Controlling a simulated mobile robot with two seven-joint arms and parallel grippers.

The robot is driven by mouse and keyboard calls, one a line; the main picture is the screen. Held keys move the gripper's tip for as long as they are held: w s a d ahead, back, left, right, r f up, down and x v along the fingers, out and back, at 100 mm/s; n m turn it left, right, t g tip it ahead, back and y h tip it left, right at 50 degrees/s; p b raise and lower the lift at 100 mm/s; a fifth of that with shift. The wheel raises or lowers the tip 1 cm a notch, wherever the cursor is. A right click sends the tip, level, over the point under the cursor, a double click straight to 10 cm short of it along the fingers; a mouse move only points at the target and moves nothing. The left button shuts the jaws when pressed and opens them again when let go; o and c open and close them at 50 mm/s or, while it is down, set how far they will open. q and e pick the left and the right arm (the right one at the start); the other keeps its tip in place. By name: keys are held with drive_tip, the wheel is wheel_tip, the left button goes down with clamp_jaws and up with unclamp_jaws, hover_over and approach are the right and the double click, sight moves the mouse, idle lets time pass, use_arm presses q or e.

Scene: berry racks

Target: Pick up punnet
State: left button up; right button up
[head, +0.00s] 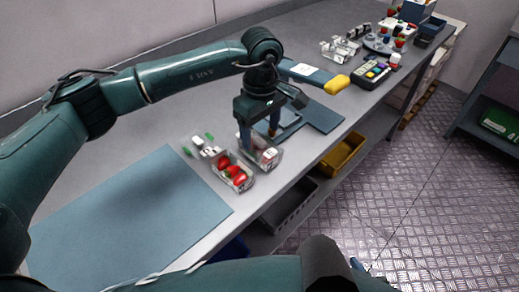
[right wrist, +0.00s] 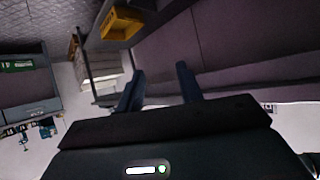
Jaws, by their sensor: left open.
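A clear punnet with red strawberries (head: 232,174) sits on the grey bench near its front edge. A second clear punnet (head: 270,160) with a pale label stands right behind it. My left gripper (head: 259,142) points down over the second punnet, its fingers apart and overlapping the punnet's far part in the picture; I cannot tell whether they touch it. My right gripper (right wrist: 159,88) shows in the right wrist view with its two dark fingers apart and nothing between them. No punnet shows in that view.
A blue-grey mat (head: 130,215) covers the bench at left. Small white and green items (head: 205,146) lie beside the punnets. A yellow-ended scanner-like tool (head: 336,85) and a keypad device (head: 371,73) are farther back. A yellow bin (head: 343,155) sits below the bench edge.

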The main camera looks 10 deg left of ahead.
sight(259, 140)
use_arm(q)
drive_tip(key=shift+s+f+p, duration=0.2)
drive_tip(key=shift+f+p, duration=0.2)
drive_tip(key=shift+f, duration=0.95)
drive_tip(key=shift+s+f+p, duration=0.2)
drive_tip(key=shift+f+p, duration=0.2)
drive_tip(key=shift+f, duration=0.95)
drive_tip(key=shift+c, duration=0.6)
drive_tip(key=c, duration=0.8)
drive_tip(key=shift+r, duration=0.1)
